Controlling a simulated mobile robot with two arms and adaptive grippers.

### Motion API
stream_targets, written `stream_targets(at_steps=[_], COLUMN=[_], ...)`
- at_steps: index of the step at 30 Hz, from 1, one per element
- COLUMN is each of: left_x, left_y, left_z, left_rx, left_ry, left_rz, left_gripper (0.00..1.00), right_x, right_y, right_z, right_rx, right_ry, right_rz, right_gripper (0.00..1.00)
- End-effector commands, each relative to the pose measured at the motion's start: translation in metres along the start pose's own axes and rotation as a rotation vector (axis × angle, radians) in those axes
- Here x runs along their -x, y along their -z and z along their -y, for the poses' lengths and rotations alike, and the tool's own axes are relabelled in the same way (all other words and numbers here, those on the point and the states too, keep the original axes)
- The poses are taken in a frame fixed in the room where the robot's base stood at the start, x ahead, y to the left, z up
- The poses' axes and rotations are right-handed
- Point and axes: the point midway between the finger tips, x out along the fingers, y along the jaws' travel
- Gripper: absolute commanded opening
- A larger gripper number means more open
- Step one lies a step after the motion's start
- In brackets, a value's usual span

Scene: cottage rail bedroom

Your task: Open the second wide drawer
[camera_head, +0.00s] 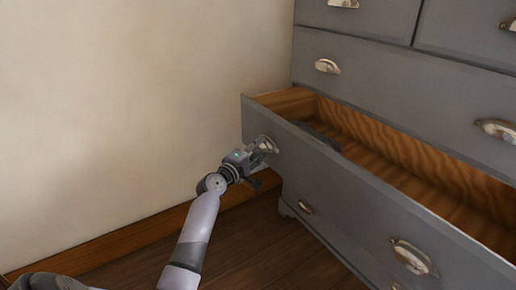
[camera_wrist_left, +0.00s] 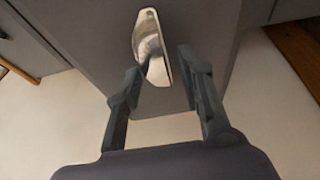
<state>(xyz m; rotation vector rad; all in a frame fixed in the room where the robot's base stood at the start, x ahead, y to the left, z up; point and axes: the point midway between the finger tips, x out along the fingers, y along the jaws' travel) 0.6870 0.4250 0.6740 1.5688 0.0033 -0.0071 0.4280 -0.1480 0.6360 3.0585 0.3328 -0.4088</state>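The second wide drawer (camera_head: 345,185) of a grey dresser is pulled well out, and its bare wooden inside shows. Its left metal cup handle (camera_head: 267,143) is at my left gripper (camera_head: 262,152), in front of the drawer face. In the left wrist view the handle (camera_wrist_left: 152,45) lies between and just beyond the tips of my left gripper (camera_wrist_left: 162,75). The two fingers stand apart, with gaps to the handle; contact cannot be told. The drawer's right handle (camera_head: 414,257) is free. My right gripper is not in view.
The closed wide drawer (camera_head: 390,80) above has two cup handles. Two smaller drawers sit at the top. A dark shape (camera_head: 322,136) shows inside the open drawer; I cannot tell what it is. A cream wall (camera_head: 130,100) stands left, with wooden floor (camera_head: 235,250) below.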

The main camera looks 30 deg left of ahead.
Motion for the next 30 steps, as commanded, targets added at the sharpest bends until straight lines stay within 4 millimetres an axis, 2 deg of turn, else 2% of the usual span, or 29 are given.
stream_targets(at_steps=[12,16,20,30], left_x=[0.0,0.007,0.027,0.097], left_y=[0.0,0.001,0.001,-0.001], left_z=[-0.002,-0.001,-0.001,0.0], left_rx=[-0.001,-0.002,-0.003,-0.003], left_ry=[-0.004,-0.003,-0.003,0.0], left_rz=[-0.001,-0.002,-0.002,0.0], left_gripper=[0.38,0.38,0.38,0.38], right_x=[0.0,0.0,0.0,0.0], right_y=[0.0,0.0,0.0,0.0], right_z=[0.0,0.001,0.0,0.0], right_rx=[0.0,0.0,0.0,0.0], right_ry=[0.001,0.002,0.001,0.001], right_rz=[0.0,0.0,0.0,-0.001], right_gripper=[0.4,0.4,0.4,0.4])
